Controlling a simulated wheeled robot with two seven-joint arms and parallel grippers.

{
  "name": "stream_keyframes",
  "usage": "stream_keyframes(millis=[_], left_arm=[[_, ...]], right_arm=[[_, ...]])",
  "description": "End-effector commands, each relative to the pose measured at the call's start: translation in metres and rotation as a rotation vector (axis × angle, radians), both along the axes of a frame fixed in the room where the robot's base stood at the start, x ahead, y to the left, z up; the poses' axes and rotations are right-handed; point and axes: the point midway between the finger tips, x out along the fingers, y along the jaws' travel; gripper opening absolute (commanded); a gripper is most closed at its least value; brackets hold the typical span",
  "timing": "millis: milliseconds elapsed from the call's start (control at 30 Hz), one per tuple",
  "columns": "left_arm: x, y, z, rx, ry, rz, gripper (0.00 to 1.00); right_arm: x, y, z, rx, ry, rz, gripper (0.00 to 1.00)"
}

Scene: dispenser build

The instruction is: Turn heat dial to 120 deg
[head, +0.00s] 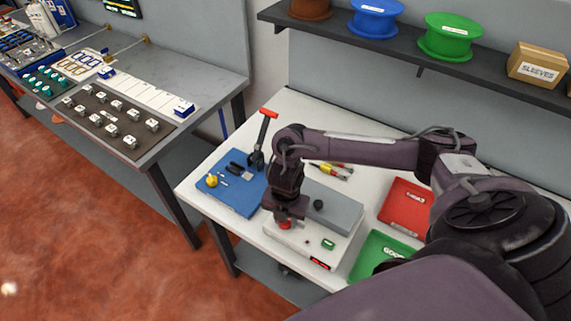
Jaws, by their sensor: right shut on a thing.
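The heat device (297,238), a pale box with a grey top, stands near the front of the white table. A red dial (284,225) sits at its left front, mostly covered by my right gripper (285,216). That gripper points down from above and is shut on the red dial. The dial's pointer and scale are hidden. A small red-lit display (319,264) is on the front edge, its digits too small to read. A green switch (328,244) and a black knob (318,204) also show on the device. My left gripper is not in view.
A blue mat (232,200) with small tools lies left of the device. A red tray (404,206) and a green tray (365,264) lie to the right, near my arm. A shelf with spools (375,20) runs above. Another workbench (190,75) stands at left.

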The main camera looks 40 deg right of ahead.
Motion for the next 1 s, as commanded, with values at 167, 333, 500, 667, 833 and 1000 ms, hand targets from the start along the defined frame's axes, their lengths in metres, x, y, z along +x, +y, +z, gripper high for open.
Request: stream_keyframes(millis=[167, 333, 500, 667, 833, 1000], left_arm=[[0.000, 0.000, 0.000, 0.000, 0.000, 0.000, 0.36], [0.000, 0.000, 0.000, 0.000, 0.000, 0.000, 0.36], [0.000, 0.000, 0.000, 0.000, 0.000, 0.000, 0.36], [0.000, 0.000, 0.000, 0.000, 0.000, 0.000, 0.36], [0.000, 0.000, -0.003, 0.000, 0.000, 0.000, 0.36], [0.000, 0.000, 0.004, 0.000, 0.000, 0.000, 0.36]], right_arm=[[0.002, -0.001, 0.001, -0.001, -0.006, -0.004, 0.09], [0.002, -0.001, 0.001, -0.001, -0.006, -0.003, 0.40], [0.001, 0.000, 0.001, 0.000, -0.003, -0.002, 0.53], [0.001, 0.000, 0.000, 0.000, -0.001, -0.001, 0.53], [0.002, 0.000, 0.010, 0.001, -0.004, 0.000, 0.53], [0.003, -0.001, 0.044, -0.002, -0.009, 0.001, 0.53]])
